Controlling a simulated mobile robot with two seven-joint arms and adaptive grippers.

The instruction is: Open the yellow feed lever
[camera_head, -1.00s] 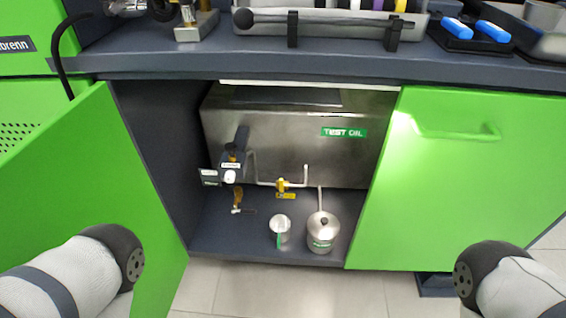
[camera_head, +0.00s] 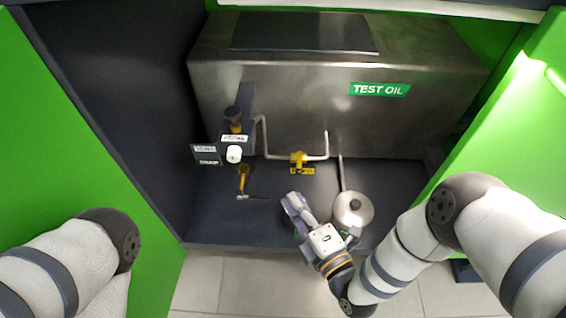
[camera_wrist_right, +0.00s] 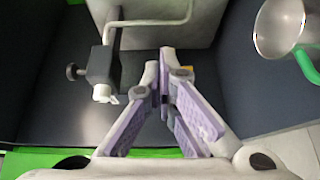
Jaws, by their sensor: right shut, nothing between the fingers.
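The yellow feed lever (camera_head: 299,158) is on the thin pipe in front of the steel test oil tank, with a yellow tag (camera_head: 302,171) just below it. My right gripper (camera_head: 291,198) reaches into the cabinet from the lower right, apart from the lever and below it in the head view. In the right wrist view the purple-padded fingers (camera_wrist_right: 160,68) meet at their tips, shut and empty. A bit of yellow (camera_wrist_right: 187,69) shows behind them; the lever itself is largely hidden there. My left gripper is out of view.
The steel tank (camera_head: 300,85) fills the cabinet's back. A dark valve block with a white knob (camera_head: 233,154) and a brass tap (camera_head: 243,178) are left of the lever.

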